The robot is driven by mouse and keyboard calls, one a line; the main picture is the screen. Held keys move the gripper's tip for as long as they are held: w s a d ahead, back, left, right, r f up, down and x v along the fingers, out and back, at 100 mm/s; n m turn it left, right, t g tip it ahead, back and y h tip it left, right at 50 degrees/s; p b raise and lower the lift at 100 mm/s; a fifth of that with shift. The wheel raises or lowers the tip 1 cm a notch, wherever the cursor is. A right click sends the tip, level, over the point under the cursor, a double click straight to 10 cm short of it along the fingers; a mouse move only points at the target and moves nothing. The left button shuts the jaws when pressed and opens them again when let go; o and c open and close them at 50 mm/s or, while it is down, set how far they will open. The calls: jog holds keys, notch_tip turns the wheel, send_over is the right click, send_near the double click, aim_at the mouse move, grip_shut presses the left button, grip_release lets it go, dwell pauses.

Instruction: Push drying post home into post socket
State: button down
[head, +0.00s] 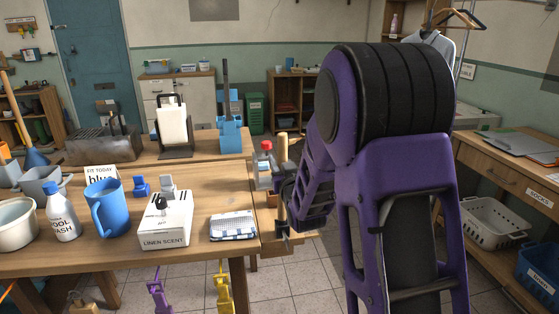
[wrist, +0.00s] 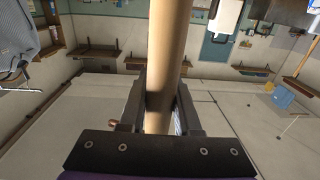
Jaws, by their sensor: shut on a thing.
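The drying post (head: 282,152) is a pale wooden rod. It stands about upright at the right end of the front table. My gripper (head: 284,199) reaches it from the right and is shut around it. In the wrist view the post (wrist: 169,45) runs down from the top edge between the two dark fingers of my gripper (wrist: 163,105). A small dark fitting (head: 283,229) shows at the post's foot, on a wooden ledge, and may be the post socket. I cannot tell how deep the post sits in it.
A red-capped bottle (head: 265,165) stands just left of the post. A checked cloth (head: 233,226), a linen scent box (head: 166,222) and a blue jug (head: 106,209) stand farther left on the table (head: 205,195). A side bench (head: 510,180) is at right.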

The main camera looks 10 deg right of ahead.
jog(key=shift+f, duration=0.3)
jog(key=c, duration=0.5)
grip_release()
jog(key=shift+c, duration=0.2)
jog(key=shift+s, duration=0.1)
